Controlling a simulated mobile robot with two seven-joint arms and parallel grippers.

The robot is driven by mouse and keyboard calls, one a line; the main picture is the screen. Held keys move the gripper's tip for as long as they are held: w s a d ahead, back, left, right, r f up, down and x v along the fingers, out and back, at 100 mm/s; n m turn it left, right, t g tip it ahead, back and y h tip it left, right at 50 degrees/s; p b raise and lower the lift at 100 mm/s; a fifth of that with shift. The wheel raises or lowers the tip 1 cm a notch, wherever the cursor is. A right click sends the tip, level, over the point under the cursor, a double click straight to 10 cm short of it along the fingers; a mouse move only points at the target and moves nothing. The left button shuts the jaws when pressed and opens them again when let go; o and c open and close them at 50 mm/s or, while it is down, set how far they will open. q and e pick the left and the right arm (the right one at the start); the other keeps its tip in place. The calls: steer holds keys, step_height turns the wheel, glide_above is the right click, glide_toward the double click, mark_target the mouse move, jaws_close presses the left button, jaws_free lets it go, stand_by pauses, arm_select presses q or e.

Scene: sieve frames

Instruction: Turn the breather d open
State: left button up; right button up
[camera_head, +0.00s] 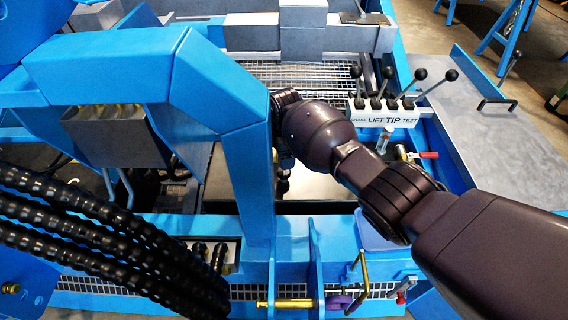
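No part in view carries a readable "d" label, so I cannot tell which one is the breather d. My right arm comes in from the right edge, and its wrist (318,136) reaches the blue upright beam (247,165) near the middle. My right gripper (283,185) points down beside and partly behind that beam. Its fingers are small, dark and mostly hidden, so I cannot tell whether they are open or hold anything. My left gripper is not in view.
Black-knobbed levers (421,75) stand on a white panel (388,116) reading LIFT, TIP and TEST. A red-handled valve (428,155) and a clear cylinder (384,140) sit below it. Thick black hoses (100,235) fill the lower left. A grey plate (500,140) lies right.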

steer(key=shift+r+p, duration=0.4)
steer(key=shift+r, duration=1.5)
